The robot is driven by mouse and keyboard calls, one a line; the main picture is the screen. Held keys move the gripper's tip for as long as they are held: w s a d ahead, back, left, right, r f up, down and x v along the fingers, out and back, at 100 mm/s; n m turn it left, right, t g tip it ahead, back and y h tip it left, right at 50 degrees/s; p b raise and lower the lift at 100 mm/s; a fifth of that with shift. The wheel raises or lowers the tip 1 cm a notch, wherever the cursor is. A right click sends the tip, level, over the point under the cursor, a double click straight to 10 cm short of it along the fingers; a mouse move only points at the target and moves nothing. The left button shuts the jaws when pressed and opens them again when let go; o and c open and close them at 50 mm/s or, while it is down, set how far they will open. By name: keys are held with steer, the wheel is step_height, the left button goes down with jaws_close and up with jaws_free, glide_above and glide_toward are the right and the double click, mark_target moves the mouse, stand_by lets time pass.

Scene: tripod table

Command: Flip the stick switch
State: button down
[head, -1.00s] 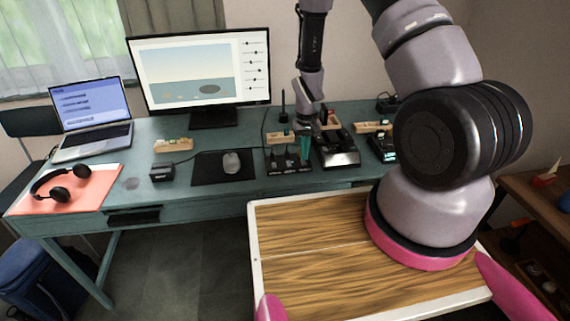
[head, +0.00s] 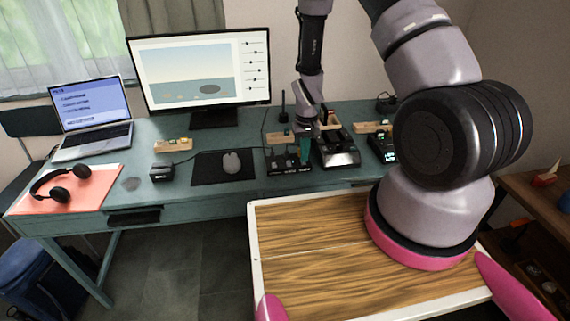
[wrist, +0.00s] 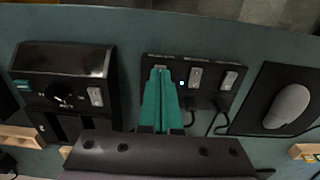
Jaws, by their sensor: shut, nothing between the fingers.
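A black panel (wrist: 215,72) with several pale rocker-like switches lies flat on the desk in the wrist view. In the head view the panel (head: 275,168) is partly behind my gripper. I cannot tell which of its parts is the stick switch. My gripper (wrist: 160,68) has teal fingers, which are shut and empty. The fingertips are over the left end of the panel, covering part of it; a small pale switch piece shows just beyond them. Whether they touch it I cannot tell. In the head view my gripper (head: 304,163) points down at the panel.
A black box (wrist: 70,80) with a knob and a pale switch stands left of the panel in the wrist view. A mouse (wrist: 288,106) on a black pad (wrist: 257,95) is to the right. Dark cables run near the panel. The monitor (head: 200,70) stands behind.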

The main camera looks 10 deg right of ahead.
steer(key=shift+f, duration=0.45)
steer(key=shift+r, duration=3.5)
